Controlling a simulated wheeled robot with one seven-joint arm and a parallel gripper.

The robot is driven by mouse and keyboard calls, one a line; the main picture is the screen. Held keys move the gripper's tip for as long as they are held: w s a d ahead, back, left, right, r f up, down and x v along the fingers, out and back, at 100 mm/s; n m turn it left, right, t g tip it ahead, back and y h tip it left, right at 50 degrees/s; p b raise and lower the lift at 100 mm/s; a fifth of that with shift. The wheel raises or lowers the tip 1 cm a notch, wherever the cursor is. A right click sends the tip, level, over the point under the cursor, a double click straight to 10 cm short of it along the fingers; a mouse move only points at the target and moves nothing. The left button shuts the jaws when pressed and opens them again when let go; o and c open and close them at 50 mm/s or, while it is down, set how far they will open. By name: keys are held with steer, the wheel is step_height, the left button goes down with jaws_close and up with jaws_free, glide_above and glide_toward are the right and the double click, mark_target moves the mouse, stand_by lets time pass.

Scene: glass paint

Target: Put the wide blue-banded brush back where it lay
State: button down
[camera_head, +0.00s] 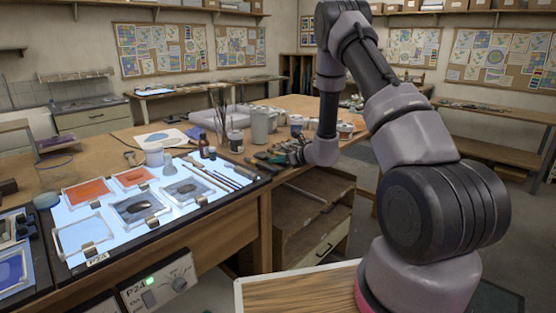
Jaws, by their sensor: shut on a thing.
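My gripper (295,155) is at the far end of my arm, low over the right part of the workbench, beside dark and green-handled tools. It is small and partly hidden by its own wrist. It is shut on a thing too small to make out. I cannot tell a blue band or a wide brush head there. Several thin brushes (222,176) lie side by side on the right of the lit panel (100,208), left of my gripper. Other brushes (222,108) stand upright in a pot behind.
Framed glass pieces, two orange (88,192) and others grey, lie on the lit panel. White jars (260,125) and a brown bottle (203,146) stand behind. Dark green-handled tools (268,158) lie by my gripper. Open shelves (315,215) are below the bench's right end.

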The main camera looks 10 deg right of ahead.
steer(key=shift+f, duration=0.25)
stand_by(0.7)
steer(key=c, duration=0.6)
jaws_free()
